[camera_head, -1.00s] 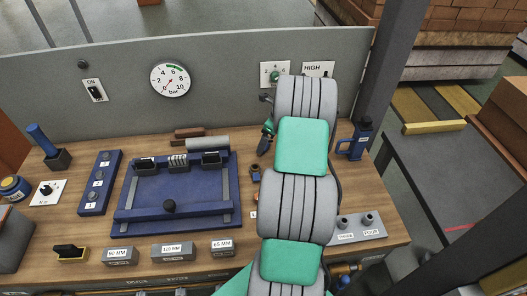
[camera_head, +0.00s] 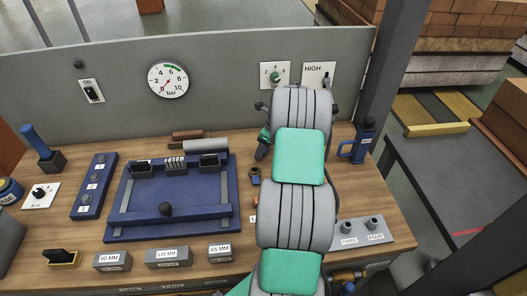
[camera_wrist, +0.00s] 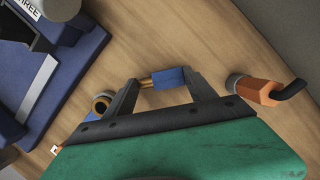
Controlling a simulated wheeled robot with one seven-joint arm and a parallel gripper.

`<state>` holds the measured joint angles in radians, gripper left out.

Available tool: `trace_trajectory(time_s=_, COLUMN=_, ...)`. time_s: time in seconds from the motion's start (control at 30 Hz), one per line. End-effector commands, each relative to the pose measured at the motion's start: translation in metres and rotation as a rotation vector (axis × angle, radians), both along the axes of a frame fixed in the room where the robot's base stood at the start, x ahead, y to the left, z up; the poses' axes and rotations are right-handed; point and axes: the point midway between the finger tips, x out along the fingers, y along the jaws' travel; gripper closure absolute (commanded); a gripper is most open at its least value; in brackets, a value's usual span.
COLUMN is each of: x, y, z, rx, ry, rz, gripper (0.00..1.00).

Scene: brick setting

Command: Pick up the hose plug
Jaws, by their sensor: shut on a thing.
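In the wrist view, a small plug (camera_wrist: 170,77), blue with a brass-coloured end, lies crosswise between the two dark fingers of my gripper (camera_wrist: 163,79). I take it to be the hose plug. The fingers are shut on it, one at each end, just above the wooden bench top. I cannot tell whether it still touches the wood.
Near the gripper, an orange hex fitting with a black bent end (camera_wrist: 262,91) is at right and a brass-and-blue ring fitting (camera_wrist: 101,104) at left. The head view shows a blue fixture (camera_head: 170,198), a gauge (camera_head: 168,80) on the grey back panel, and labelled blocks (camera_head: 168,258) in front.

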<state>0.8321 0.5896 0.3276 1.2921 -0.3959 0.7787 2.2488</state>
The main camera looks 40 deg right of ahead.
Motion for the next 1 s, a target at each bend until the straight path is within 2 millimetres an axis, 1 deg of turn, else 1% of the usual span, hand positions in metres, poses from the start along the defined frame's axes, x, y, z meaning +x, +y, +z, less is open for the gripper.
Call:
trace_trajectory(time_s=0.03, x=0.0, y=0.0, z=0.0, rx=0.0, ry=0.0, rz=0.0, gripper=0.57)
trace_trajectory(time_s=0.07, x=0.0, y=0.0, z=0.0, rx=0.0, ry=0.0, rz=0.0, gripper=0.59)
trace_trajectory(time_s=0.37, x=0.0, y=0.0, z=0.0, rx=0.0, ry=0.0, rz=0.0, gripper=0.84)
trace_trajectory(time_s=0.57, x=0.0, y=0.0, z=0.0, rx=-0.001, ry=0.0, rz=0.0, gripper=0.85)
trace_trajectory(time_s=0.67, x=0.0, y=0.0, z=0.004, rx=-0.001, ry=0.0, rz=0.0, gripper=0.85)
trace_trajectory(time_s=0.77, x=0.0, y=0.0, z=0.012, rx=-0.001, ry=-0.001, rz=0.0, gripper=0.85)
trace_trajectory(time_s=0.87, x=0.0, y=0.0, z=0.028, rx=-0.001, ry=-0.001, rz=0.001, gripper=0.85)
trace_trajectory(time_s=0.93, x=0.0, y=0.0, z=0.042, rx=-0.001, ry=-0.001, rz=0.001, gripper=0.85)
trace_trajectory(time_s=1.0, x=-0.007, y=0.011, z=0.06, rx=0.0, ry=0.0, rz=0.001, gripper=0.85)
